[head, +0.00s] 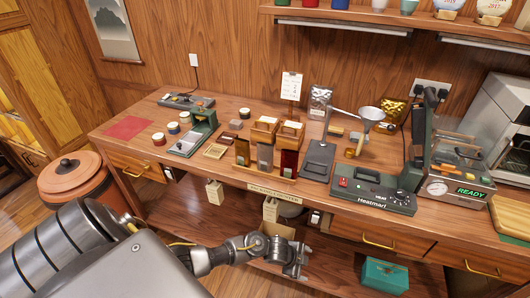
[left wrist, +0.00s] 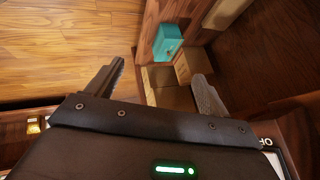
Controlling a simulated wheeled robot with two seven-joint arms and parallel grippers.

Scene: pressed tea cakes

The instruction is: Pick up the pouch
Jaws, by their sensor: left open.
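A silver foil pouch (head: 320,102) stands upright at the back of the desk, left of the funnel. A gold foil pouch (head: 391,109) stands further right, behind the funnel. The task does not say which pouch is meant. My left gripper (head: 299,266) is in front of the desk, lower in the picture than both pouches and well apart from them. In the left wrist view its two fingers are spread (left wrist: 157,84), with nothing between them. Neither pouch can be made out in the left wrist view. My right gripper is not in view.
The desk (head: 130,148) carries a funnel (head: 369,116), a sealer marked Heatmari (head: 372,196), a wooden rack of packets (head: 264,173) and several small tins. A teal box (head: 385,275) sits on the lower shelf and also shows in the left wrist view (left wrist: 167,42). A terracotta pot (head: 76,182) stands left.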

